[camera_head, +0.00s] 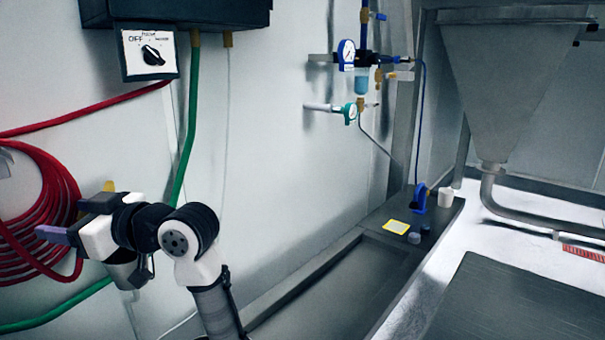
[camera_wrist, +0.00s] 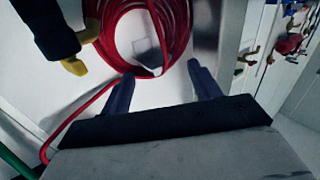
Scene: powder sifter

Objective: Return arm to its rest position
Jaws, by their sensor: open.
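My arm is at the lower left of the head view, bent, with my gripper (camera_head: 72,220) pointing left in front of the coiled red hose. In the wrist view my gripper (camera_wrist: 164,85) shows two dark fingers spread apart with nothing between them. The fingers are in front of the white wall and the lower part of the red hose coil (camera_wrist: 147,25). I cannot tell how far the fingers are from the hose.
A dark box with a rotary switch (camera_head: 150,54) hangs above my arm. A green hose (camera_head: 190,120) runs down behind the arm. Gauges and valves (camera_head: 347,52) are on the wall. A dark ledge (camera_head: 385,235) carries small items. A metal hopper (camera_head: 500,80) stands right.

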